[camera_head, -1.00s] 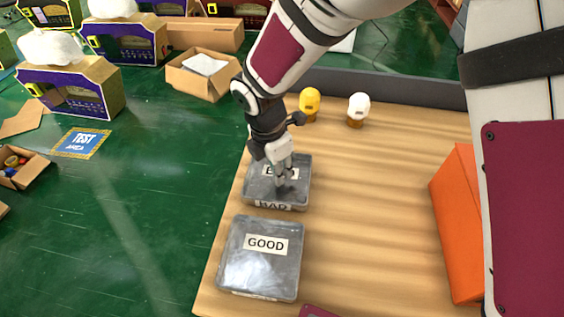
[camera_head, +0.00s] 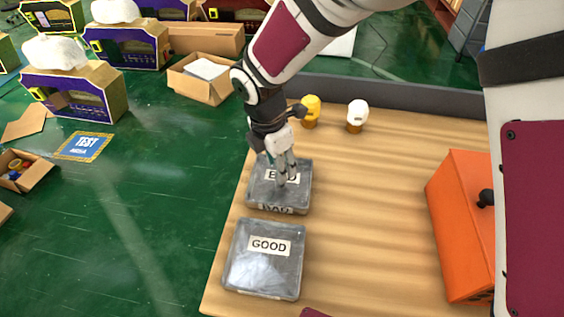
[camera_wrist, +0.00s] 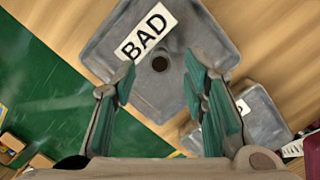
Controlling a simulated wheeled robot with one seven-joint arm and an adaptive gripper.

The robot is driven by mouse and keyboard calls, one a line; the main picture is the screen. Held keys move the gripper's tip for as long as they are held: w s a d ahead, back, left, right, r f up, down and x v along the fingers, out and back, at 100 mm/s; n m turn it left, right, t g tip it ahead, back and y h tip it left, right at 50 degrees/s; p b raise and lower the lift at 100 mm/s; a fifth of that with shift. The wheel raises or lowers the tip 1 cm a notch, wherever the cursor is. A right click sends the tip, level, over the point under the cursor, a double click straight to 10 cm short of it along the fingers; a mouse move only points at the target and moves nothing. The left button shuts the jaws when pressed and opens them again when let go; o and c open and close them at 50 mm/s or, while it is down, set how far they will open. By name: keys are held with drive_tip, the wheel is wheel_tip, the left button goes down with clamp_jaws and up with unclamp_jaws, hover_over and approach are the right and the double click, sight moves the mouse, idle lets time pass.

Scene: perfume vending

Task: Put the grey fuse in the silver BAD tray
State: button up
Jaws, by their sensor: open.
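The silver BAD tray (camera_head: 301,199) sits near the left edge of the wooden table, with BAD labels inside and on its front. My gripper (camera_head: 285,178) is directly over it, fingers pointing down. In the wrist view the gripper (camera_wrist: 159,75) is open, with a clear gap between its green finger pads. A small dark round shape (camera_wrist: 160,64) shows on the tray floor between the fingertips, beside the label. It looks like the grey fuse seen end-on, apart from both pads. The fuse cannot be made out in the head view.
The GOOD tray (camera_head: 264,269) is just in front of the BAD tray. A yellow-topped item (camera_head: 311,109) and a white-topped item (camera_head: 356,114) stand at the back. An orange box (camera_head: 459,232) is at the right. The table's middle is clear.

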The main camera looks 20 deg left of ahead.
sight(276, 177)
wheel_tip(276, 177, up, 8)
drive_tip(key=s+p, duration=0.1)
drive_tip(key=p, duration=0.2)
drive_tip(key=shift+a+f, duration=0.2)
drive_tip(key=shift+a, duration=0.1)
drive_tip(key=d+r+m+t, duration=0.1)
drive_tip(key=d+r+m, duration=0.65)
drive_tip(key=d, duration=0.45)
drive_tip(key=d+r+m+t, duration=0.1)
drive_tip(key=d+r+m, duration=0.65)
drive_tip(key=d, duration=0.35)
drive_tip(key=s+d+r+m+t, duration=0.1)
drive_tip(key=s+d+r+m, duration=0.3)
drive_tip(key=s+d+m, duration=1)
drive_tip(key=shift+s+d+m+t+y, duration=0.3)
drive_tip(key=shift+s+d+m+y, duration=0.05)
drive_tip(key=shift+s+m+y, duration=0.05)
